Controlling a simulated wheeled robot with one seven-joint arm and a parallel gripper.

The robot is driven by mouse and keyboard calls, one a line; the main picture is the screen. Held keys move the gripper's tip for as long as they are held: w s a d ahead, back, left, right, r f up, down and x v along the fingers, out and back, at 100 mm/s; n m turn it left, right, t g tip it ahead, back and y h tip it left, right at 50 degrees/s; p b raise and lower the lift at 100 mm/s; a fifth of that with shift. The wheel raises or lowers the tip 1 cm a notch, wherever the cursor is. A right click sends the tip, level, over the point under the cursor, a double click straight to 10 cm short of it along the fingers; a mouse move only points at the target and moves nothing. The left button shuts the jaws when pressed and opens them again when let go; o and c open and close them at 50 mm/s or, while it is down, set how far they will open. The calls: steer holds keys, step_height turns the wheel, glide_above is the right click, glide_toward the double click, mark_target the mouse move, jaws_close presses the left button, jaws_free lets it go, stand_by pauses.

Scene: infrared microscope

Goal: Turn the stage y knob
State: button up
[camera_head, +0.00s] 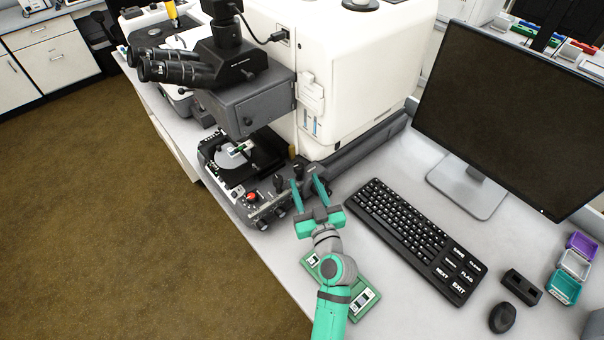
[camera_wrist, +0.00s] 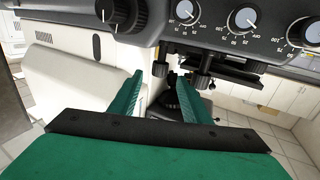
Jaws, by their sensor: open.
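The infrared microscope (camera_head: 235,80) stands on the bench, with its stage (camera_head: 238,155) under the grey head. Several dark knobs line the near side of its base; one upright black knob (camera_head: 278,182) is just left of my gripper. I cannot tell which is the stage y knob. My gripper (camera_head: 308,189) is open, its green fingers pointing at the microscope base. In the wrist view, the open fingers (camera_wrist: 158,98) have dark hanging knobs (camera_wrist: 201,80) beyond and between them. Nothing is visibly held; I cannot tell whether a finger touches a knob.
A control panel with dials (camera_wrist: 243,20) crosses the top of the wrist view. In the head view, a keyboard (camera_head: 415,235) lies right of my gripper, a monitor (camera_head: 510,110) behind it. A green board (camera_head: 363,302) lies under my arm. A mouse (camera_head: 502,318) is at lower right.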

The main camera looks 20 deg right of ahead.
steer(key=shift+s, duration=1.6)
